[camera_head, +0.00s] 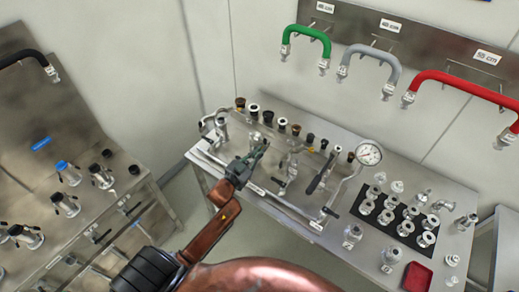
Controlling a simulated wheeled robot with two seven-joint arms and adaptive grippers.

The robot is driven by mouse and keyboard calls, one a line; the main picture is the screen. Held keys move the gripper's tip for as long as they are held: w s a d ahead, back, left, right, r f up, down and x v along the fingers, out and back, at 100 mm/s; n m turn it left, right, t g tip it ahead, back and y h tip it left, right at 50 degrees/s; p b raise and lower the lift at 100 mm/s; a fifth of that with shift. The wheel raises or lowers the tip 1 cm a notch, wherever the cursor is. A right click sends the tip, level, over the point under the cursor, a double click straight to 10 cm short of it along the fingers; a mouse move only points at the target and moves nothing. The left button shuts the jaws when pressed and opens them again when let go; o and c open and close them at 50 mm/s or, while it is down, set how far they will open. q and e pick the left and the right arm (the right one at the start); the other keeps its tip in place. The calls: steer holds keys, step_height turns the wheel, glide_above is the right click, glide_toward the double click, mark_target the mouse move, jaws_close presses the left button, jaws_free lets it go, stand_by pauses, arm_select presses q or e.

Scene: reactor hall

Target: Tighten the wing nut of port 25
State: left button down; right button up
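My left arm reaches up from the bottom middle, and its gripper (252,156) is over the left part of the metal table, in front of fittings and pipework. The fingers blend into the fittings behind them, so I cannot tell whether they are open or shut, or touch anything. Several ports (65,205) with small dark levers that may be wing nuts stand on the steel bench at the left, well apart from the gripper. I can read no port number, so I cannot tell which is port 25. My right gripper is not in view.
The metal table (330,245) carries a pressure gauge (369,154), a black mat (356,208) with several metal fittings and a red tray (417,277). Green (306,33), grey (369,50) and red (455,78) hoses hang on the wall. A gap separates table and bench.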

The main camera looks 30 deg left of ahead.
arm_select(q)
steer(key=c, duration=2.4)
jaws_free()
steer(key=s, duration=0.8)
steer(key=s+a, duration=0.1)
steer(key=s, duration=0.3)
steer(key=shift+o, duration=0.3)
